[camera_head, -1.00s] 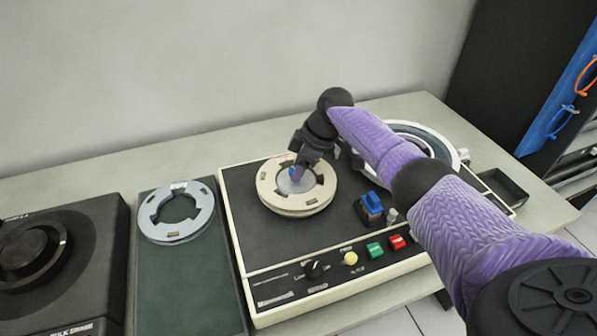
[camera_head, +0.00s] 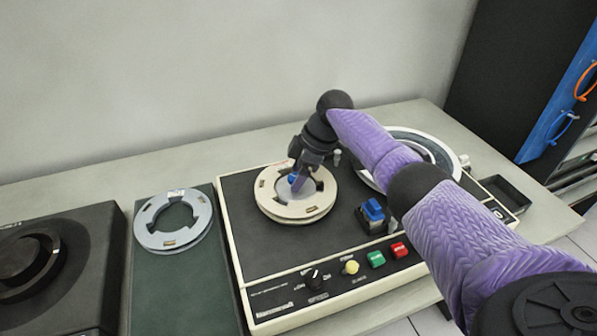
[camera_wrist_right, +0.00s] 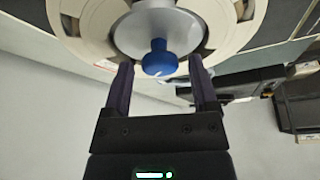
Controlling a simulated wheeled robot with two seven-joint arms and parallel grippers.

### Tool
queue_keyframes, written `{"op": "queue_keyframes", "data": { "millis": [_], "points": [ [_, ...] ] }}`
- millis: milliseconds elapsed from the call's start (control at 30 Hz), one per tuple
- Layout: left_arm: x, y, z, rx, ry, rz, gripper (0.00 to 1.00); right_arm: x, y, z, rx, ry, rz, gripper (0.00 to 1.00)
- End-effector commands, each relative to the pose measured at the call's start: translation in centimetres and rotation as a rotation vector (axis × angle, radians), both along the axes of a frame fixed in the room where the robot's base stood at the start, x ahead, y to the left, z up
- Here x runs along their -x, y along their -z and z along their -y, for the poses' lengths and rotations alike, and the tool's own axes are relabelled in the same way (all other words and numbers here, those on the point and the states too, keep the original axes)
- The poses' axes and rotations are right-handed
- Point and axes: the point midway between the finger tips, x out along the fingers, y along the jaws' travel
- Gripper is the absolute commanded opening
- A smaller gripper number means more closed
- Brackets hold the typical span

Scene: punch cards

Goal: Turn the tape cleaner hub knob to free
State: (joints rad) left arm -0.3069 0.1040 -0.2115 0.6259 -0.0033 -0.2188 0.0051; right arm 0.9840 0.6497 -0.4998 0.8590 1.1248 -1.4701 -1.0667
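The tape cleaner (camera_head: 240,208) is a black-topped machine with a cream edge, in the middle of the head view. A cream reel (camera_head: 275,207) sits on its left hub. The blue hub knob (camera_wrist_right: 160,60) stands at the middle of the grey hub (camera_wrist_right: 128,38) in the right wrist view. A bit of the knob (camera_head: 292,178) also shows in the head view. My right gripper (camera_wrist_right: 161,72) is open, with one finger on each side of the knob. Gaps show between the fingers and the knob. My left gripper is not in view.
A second reel (camera_head: 445,158) sits at the machine's right, behind my arm. A blue switch block (camera_head: 372,213) and coloured buttons (camera_head: 376,258) are nearer the front. A grey ring (camera_head: 147,236) lies on a green mat (camera_head: 170,290). A bulk eraser (camera_head: 85,270) stands far left.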

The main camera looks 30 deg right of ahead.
Motion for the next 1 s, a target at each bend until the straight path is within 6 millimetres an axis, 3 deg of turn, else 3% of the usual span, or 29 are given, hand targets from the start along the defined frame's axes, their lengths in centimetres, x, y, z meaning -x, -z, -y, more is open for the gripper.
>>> {"op": "queue_keyframes", "data": {
  "millis": [267, 600, 700, 1000],
  "points": [
    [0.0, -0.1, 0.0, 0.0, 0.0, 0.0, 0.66, 0.0, -0.2, 0.1, 0.001, 0.0, 0.001, 0.84],
    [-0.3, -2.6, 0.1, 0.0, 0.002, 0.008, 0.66, 1.6, -7.4, 2.4, 0.001, 0.001, 0.003, 0.84],
    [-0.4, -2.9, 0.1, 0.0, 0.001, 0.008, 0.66, 2.0, -8.7, 2.9, 0.0, 0.001, 0.002, 0.84],
    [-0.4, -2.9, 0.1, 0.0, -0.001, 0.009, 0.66, 2.2, -9.2, 3.1, 0.0, 0.0, 0.0, 0.84]
  ]
}}
